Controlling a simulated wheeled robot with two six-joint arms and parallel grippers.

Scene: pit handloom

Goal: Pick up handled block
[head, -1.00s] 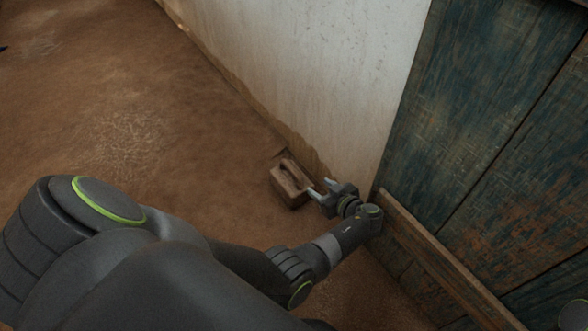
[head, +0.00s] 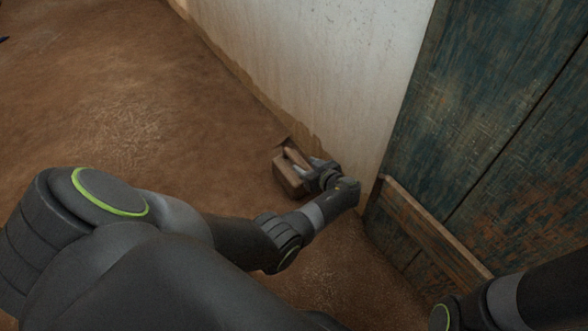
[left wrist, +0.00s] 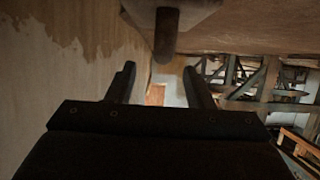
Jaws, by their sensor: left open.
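The handled block (head: 287,178) is a brown wooden block with a bar handle on top. It sits on the earthen floor close to the foot of the pale wall. My left gripper (head: 312,166) is at its right side in the head view, with the fingers at the handle and partly hiding it. In the left wrist view the two dark fingers (left wrist: 158,88) are apart. The handle (left wrist: 167,35) shows as a dark rounded bar between and beyond their tips, and the block (left wrist: 200,10) is at the top edge. I cannot tell whether the fingers touch it.
The pale plastered wall (head: 310,70) stands close behind the block. A blue-green plank panel (head: 480,120) with a low wooden rail (head: 430,228) stands to the right. A timber frame (left wrist: 265,85) shows in the left wrist view.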

